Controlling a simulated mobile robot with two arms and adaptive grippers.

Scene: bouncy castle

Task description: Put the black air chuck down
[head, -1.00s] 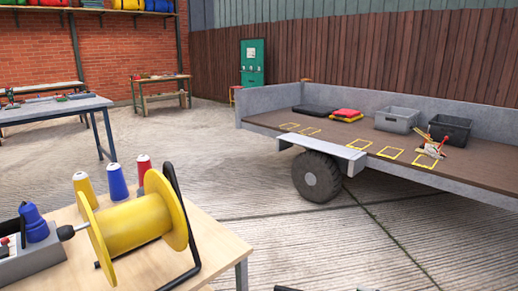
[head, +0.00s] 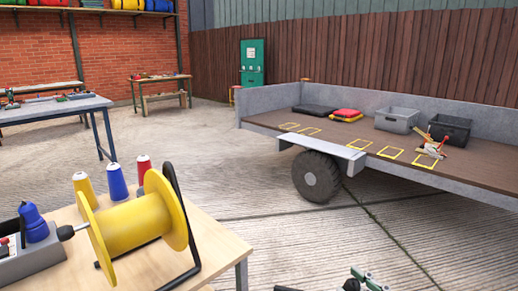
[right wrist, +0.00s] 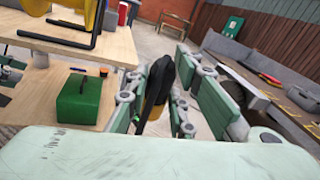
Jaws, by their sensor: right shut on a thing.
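My right gripper (right wrist: 165,90) is shut on a dark piece, taken to be the black air chuck (right wrist: 159,80), with a yellowish part low on it. In the head view only the top of the right gripper (head: 362,281) shows at the bottom edge, and the air chuck cannot be made out there. Green and grey linkage at the left edge of the right wrist view looks like part of my left gripper (right wrist: 10,74); its fingertips are not clear.
A yellow reel (head: 137,228) on a black frame stands on the wooden table (head: 226,247), with several coloured cones behind. A green box (right wrist: 85,98) sits below in the wrist view. The trailer bed (head: 270,122) at right has yellow outlines, bins and tools. Open concrete lies between.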

